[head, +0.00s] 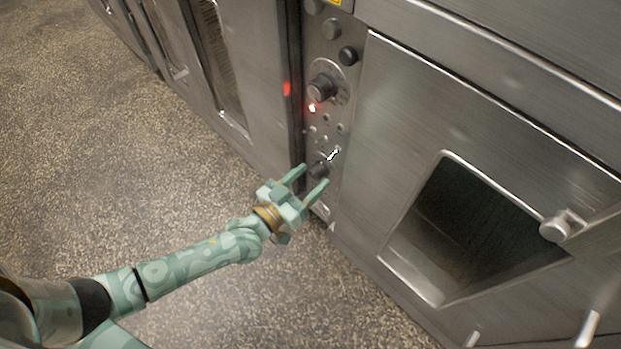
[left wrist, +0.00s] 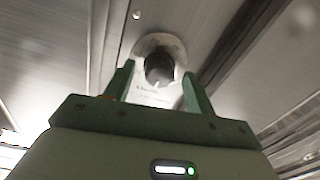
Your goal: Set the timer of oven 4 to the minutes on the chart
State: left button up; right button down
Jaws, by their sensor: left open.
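A narrow metal control panel (head: 341,118) runs down beside the oven door. A dark lower knob (head: 319,168) sits near its bottom, with a small bright pointer beside it. My open left gripper (head: 315,175) has its fingers on either side of this knob. In the left wrist view the dark round knob (left wrist: 160,68) shows on a pale plate between the fingertips of my left gripper (left wrist: 157,75). I cannot tell whether they touch it. A larger upper knob (head: 321,88) sits above. No chart, oven number or readable dial setting is visible. My right gripper is not in view.
A steel oven door (head: 395,130) with a dark window (head: 465,225) and a round handle end (head: 556,227) fills the right. More steel doors (head: 240,70) stand to the left. A red light (head: 312,107) glows below the upper knob. The speckled floor (head: 110,150) is clear.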

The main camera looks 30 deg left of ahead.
pick_arm(q)
jog(key=shift+w, duration=0.1)
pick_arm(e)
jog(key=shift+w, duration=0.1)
pick_arm(q)
jog(key=c, duration=1)
jog(key=shift+o, duration=0.2)
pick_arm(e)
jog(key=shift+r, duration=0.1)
